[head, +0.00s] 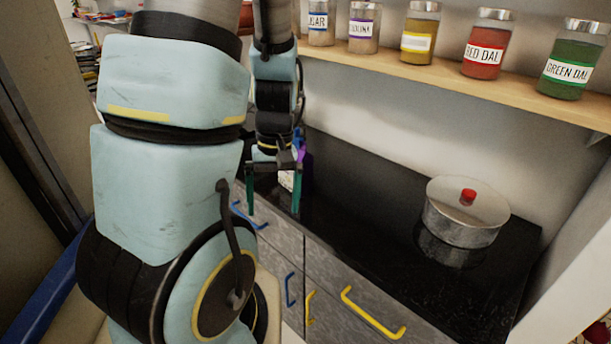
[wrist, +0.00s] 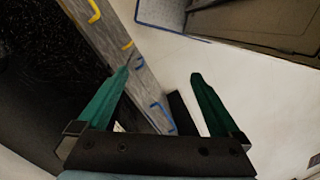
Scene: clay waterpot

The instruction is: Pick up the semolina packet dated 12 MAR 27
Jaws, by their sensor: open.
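My gripper (head: 272,212) hangs with its two green fingers apart and nothing between them, near the front left edge of the black counter. In the wrist view my gripper (wrist: 160,75) is also open and empty, over the drawer fronts and pale floor. Behind its right finger in the head view is a small whitish item (head: 287,181) with a purple item (head: 306,168) beside it. Both are partly hidden, and I cannot tell whether either is the semolina packet. No date is readable in either view.
A steel pot (head: 462,232) with a red-knobbed lid stands on the black counter (head: 360,205). A wooden shelf (head: 450,79) above holds several labelled jars, one a jar reading "OLINA" (head: 363,30). Drawers with blue and yellow handles (head: 372,314) face forward. The counter's middle is clear.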

